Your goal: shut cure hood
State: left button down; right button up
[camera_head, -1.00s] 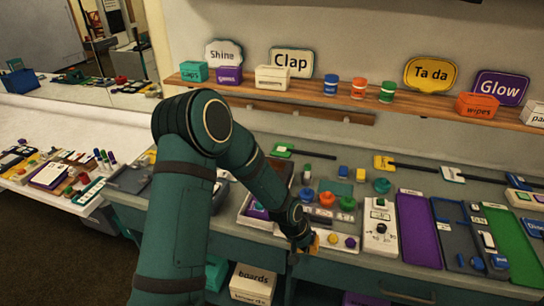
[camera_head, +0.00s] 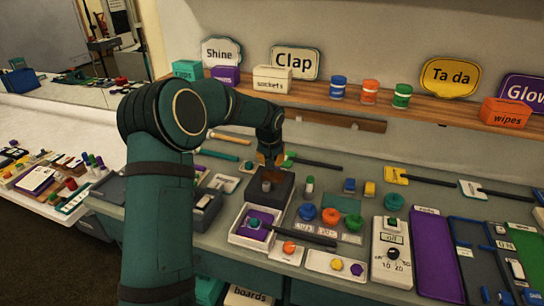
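The cure hood looks to be the dark box-like cover (camera_head: 284,195) joined to a white base (camera_head: 238,238). The cover stands raised at the back of the base, so the hood looks open. A purple piece with a teal knob (camera_head: 254,223) shows uncovered in the base. My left gripper (camera_head: 268,158), with orange fingertips, points down just above and behind the raised cover. I cannot tell whether it touches the cover, or whether its fingers are open or shut. My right gripper is out of view.
A dark bar (camera_head: 305,236) lies right of the base. Small trays with knobs (camera_head: 336,265) and a white dial box (camera_head: 391,256) stand in front and to the right. A shelf (camera_head: 430,115) with signs and boxes runs above the bench.

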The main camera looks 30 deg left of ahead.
aim_at(272, 181)
pick_arm(q)
jog(key=x, duration=0.5)
jog(key=shift+w+f, duration=0.1)
jog(key=shift+s+d+b, duration=0.2)
jog(key=shift+s+d, duration=0.2)
jog(key=shift+s, duration=0.5)
jog(key=shift+s+d+b, duration=0.15)
jog(key=shift+s+d, duration=0.2)
jog(key=shift+s, duration=0.55)
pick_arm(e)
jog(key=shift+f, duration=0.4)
